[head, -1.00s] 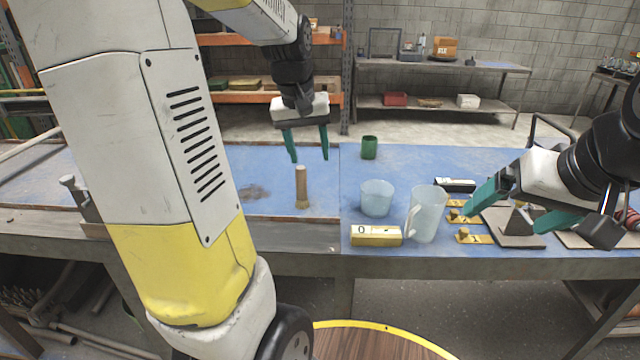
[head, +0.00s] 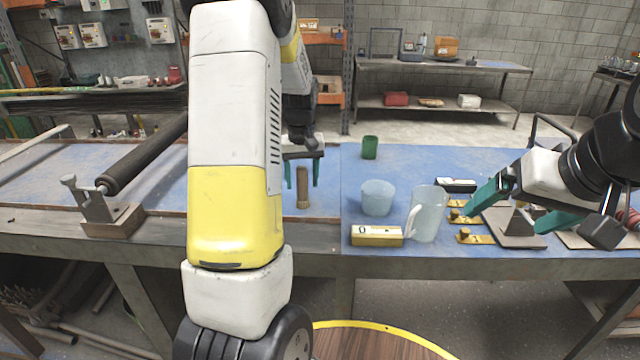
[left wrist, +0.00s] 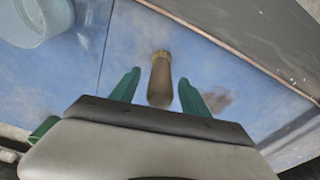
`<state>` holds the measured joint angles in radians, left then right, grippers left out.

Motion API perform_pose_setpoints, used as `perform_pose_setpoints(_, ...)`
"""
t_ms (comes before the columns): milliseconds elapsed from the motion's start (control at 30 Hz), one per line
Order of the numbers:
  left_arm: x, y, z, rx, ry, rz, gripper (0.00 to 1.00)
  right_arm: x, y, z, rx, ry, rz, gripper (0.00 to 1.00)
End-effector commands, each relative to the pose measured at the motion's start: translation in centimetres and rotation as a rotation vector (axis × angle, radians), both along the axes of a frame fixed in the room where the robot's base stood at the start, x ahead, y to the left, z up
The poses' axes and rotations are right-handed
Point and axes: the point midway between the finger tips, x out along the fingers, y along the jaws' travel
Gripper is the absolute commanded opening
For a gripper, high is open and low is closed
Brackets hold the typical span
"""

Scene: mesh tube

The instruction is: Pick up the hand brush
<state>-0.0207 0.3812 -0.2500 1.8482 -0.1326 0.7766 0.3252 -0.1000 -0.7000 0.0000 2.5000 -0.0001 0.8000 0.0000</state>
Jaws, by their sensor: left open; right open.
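The hand brush (head: 303,187) stands upright on the blue table near its front edge, as a brown handle with a paler band at the bottom. My left gripper (head: 302,180) is open just behind or around the handle's top in the head view. In the left wrist view the brush (left wrist: 160,80) lies between the two green fingers of the left gripper (left wrist: 160,92), with a gap on both sides. I cannot tell how deep the handle is between them. My right gripper (head: 518,208) is open and empty over the right part of the table.
A clear beaker (head: 377,198), a clear jug (head: 428,212) and a yellow block (head: 376,236) stand right of the brush. A green cup (head: 369,147) is behind them. Small brass parts (head: 474,237) lie near my right gripper. A dark roller (head: 148,155) is at the left.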

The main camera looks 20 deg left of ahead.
Motion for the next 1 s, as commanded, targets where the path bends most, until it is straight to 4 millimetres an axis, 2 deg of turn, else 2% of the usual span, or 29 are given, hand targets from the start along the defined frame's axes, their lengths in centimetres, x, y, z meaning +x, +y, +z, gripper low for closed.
perform_pose_setpoints(100,0.10,0.05,-0.83,0.000,-0.001,0.000,0.54,0.00,0.00,0.00,0.000,0.000,0.000,0.91)
perform_pose_setpoints(333,0.12,0.04,-0.90,0.000,-0.002,-0.001,0.54,0.00,0.00,0.00,0.000,0.000,0.000,0.91)
perform_pose_setpoints(600,0.11,0.03,-0.88,0.000,-0.002,-0.001,0.01,0.00,0.00,0.00,0.000,0.000,0.000,0.91)
perform_pose_setpoints(1000,0.14,0.04,-0.52,0.000,-0.002,-0.001,0.00,0.00,0.00,0.00,0.000,0.000,0.000,0.91)
